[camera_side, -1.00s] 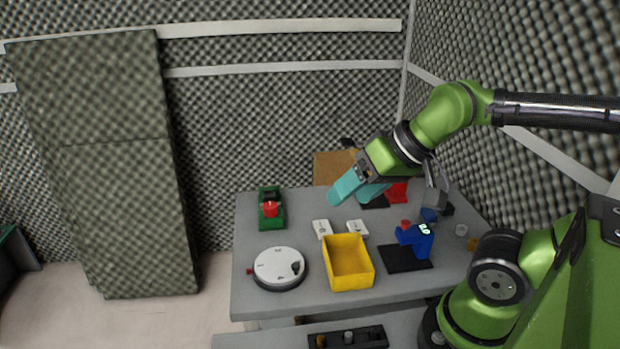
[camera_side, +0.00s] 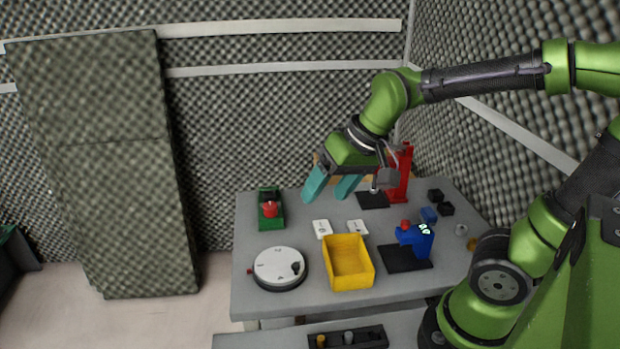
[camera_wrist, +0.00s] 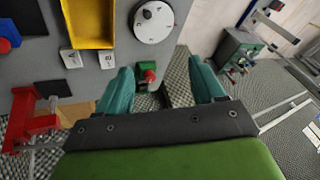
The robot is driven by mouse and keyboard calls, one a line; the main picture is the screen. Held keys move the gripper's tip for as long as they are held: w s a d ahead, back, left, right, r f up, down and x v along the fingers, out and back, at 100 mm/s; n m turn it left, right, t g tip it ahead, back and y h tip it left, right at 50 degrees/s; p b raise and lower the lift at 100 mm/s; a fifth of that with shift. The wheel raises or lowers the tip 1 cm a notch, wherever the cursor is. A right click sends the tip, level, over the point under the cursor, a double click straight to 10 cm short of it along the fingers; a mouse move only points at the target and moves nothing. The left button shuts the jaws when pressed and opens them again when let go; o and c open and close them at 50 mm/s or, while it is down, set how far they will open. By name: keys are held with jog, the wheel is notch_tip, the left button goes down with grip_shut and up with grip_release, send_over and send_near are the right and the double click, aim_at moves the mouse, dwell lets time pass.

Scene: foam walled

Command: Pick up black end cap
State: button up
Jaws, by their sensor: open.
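My gripper (camera_side: 325,197) is open and empty, with its two teal fingers pointing down above the back of the grey table. In the wrist view my gripper (camera_wrist: 160,68) has its fingers apart, with a green fixture with a red knob (camera_wrist: 148,72) seen between them. Two small black pieces, one farther back (camera_side: 435,195) and one nearer (camera_side: 446,209), lie at the table's right side. They are too small to tell whether either is the end cap. My gripper is well to the left of both and touches neither. The wrist view does not show them.
A yellow bin (camera_side: 331,271) stands mid-table beside a round white device (camera_side: 279,267). A red stand (camera_side: 400,175) is at the back right and a blue fixture (camera_side: 422,243) at the front right. A black tray (camera_side: 374,340) with small pieces sits in front, lower.

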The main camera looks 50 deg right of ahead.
jog(key=w+d+f+m+g+h, duration=0.1)
jog(key=w+d+f+h, duration=0.2)
jog(key=w, duration=0.7)
jog(key=w+d+f+m+g+h, duration=0.15)
jog(key=w+d+f, duration=0.25)
jog(key=w, duration=0.5)
jog(key=m, duration=0.2)
send_near(270, 198)
jog(key=f, duration=0.2)
jog(key=d+f, duration=0.1)
jog(key=shift+w+f+t+h, duration=0.15)
jog(key=shift+w+t+h, duration=0.15)
jog(key=shift+t+h, duration=0.05)
jog(key=shift+x, duration=2.65)
jog(key=shift+w+a, duration=0.1)
jog(key=shift+a, duration=0.05)
jog(key=c, duration=1.1)
